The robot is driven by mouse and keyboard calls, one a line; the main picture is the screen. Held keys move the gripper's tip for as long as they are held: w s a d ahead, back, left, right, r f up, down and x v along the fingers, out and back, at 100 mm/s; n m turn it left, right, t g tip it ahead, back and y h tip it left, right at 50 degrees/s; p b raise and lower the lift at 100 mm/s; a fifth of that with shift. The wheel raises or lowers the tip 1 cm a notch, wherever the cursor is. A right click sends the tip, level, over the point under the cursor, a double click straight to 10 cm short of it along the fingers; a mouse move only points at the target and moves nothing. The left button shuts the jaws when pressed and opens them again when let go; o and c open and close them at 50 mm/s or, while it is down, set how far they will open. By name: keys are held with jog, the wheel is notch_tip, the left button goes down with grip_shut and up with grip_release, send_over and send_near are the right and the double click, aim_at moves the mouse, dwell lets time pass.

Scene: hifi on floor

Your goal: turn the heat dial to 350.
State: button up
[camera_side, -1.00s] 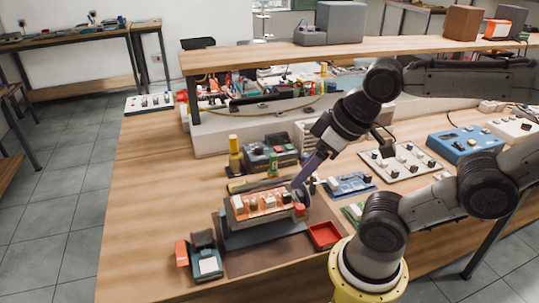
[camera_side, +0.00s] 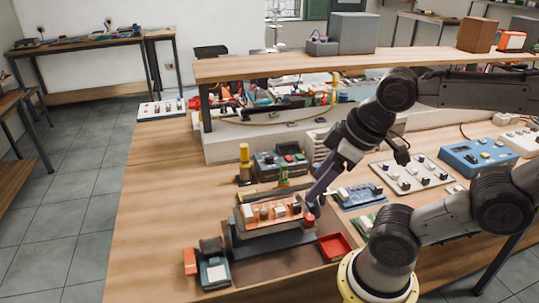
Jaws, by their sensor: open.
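An orange panel (camera_side: 270,213) with a row of small knobs and switches sits on a dark grey stand near the front of the workbench. A red knob (camera_side: 310,217) shows at the panel's right end. I cannot read any numbers, so which knob is the heat dial and its setting cannot be told. My gripper (camera_side: 311,199) comes down from the upper right with its purple-grey fingers at the panel's right end, close to the red knob. The fingers partly hide that end, and whether they touch the knob is unclear. My gripper is open.
A red tray (camera_side: 334,246) lies right of the stand, and a blue-grey device (camera_side: 214,271) stands front left. A box with buttons (camera_side: 279,163) and a yellow cylinder (camera_side: 244,161) stand behind. A blue board (camera_side: 359,195) lies to the right.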

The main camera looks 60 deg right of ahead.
jog(key=w+d+r+n, duration=0.2)
jog(key=w+r+n, duration=0.3)
jog(key=w+r, duration=0.35)
jog(key=g, duration=0.6)
send_over(269, 156)
notch_tip(269, 156, down, 14)
jog(key=r, duration=0.1)
notch_tip(269, 156, down, 14)
jog(key=shift+s+r, duration=0.1)
jog(key=shift+y, duration=0.3)
jog(key=shift+c, duration=0.3)
grip_shut()
